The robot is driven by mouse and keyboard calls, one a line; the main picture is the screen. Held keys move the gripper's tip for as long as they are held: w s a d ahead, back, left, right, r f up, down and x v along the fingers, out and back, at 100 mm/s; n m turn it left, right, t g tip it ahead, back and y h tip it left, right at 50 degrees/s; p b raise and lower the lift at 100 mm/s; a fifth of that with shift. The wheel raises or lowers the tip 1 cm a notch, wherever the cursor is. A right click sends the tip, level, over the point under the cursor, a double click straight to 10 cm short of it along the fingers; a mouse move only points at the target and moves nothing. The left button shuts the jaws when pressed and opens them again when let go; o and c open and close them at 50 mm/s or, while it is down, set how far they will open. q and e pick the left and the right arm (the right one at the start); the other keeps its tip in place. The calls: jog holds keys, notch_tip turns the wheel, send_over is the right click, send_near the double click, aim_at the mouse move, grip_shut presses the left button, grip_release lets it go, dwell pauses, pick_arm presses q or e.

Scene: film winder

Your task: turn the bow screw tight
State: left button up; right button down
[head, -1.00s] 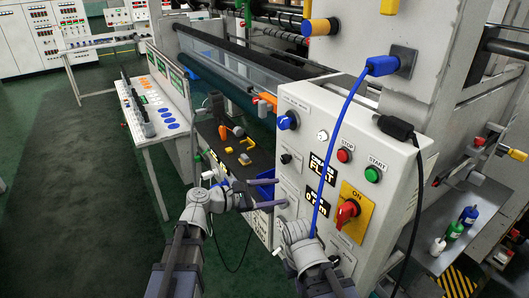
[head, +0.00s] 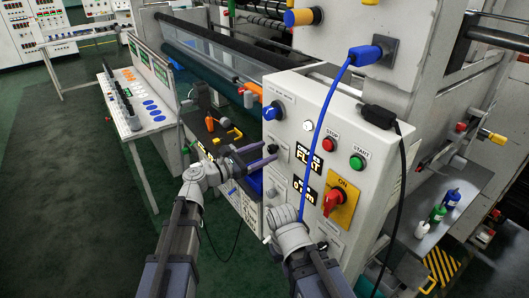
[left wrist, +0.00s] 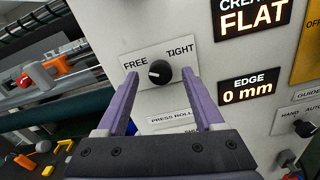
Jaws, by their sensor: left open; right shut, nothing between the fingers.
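The bow screw is a small black knob (left wrist: 159,73) on a white plate marked FREE on the left and TIGHT on the right, on the front of the white control box. Its white mark points left, toward FREE. In the head view the knob (head: 273,149) is small and partly covered by my fingers. My left gripper (left wrist: 159,80) is open, with one purple finger on each side of the knob; I cannot tell if they touch it. It also shows in the head view (head: 264,156). My right gripper (head: 291,238) is shut and empty, low before the box, its fingers mostly hidden.
The control box carries a red STOP button (head: 328,144), a green START button (head: 357,161), a red switch (head: 333,201) on yellow and a blue knob (head: 273,111). A blue cable (head: 322,110) hangs before it. A console table (head: 138,115) stands at left; the floor there is clear.

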pick_arm(q)
jog(key=shift+w+d, duration=0.2)
jog(key=shift+d, duration=0.15)
grip_shut()
dwell(0.4)
